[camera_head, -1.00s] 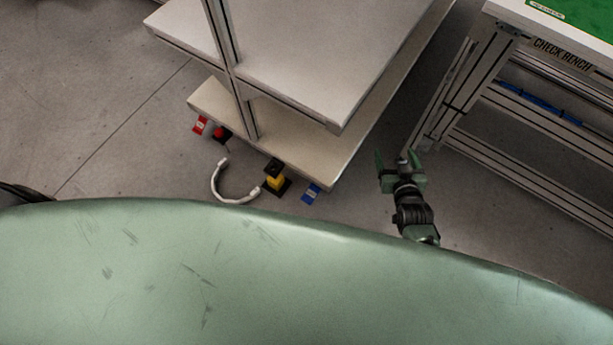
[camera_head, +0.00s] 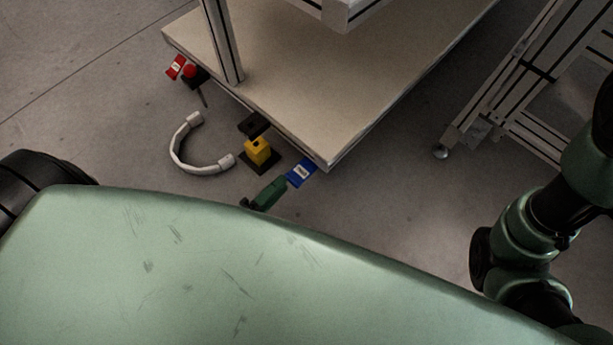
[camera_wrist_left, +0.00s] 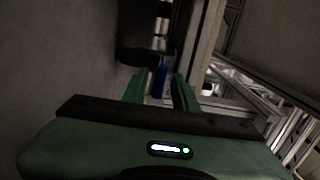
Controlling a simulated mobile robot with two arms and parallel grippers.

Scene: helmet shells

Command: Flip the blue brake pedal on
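The blue brake pedal (camera_head: 301,173), with a white label, sticks out at the front right corner of the cart's lower shelf, near the floor. My left gripper (camera_head: 270,192) is partly hidden behind my green body, with its green fingers close to the pedal's left side. In the left wrist view its two fingers are apart, and the blue pedal (camera_wrist_left: 159,82) shows in the gap between them. I cannot tell whether they touch it. My right gripper is not in view; a green and black arm of mine stands at the right of the head view.
The cart's lower shelf (camera_head: 290,85) spreads above the pedal. A bench frame (camera_head: 530,80) stands at right, with floor between.

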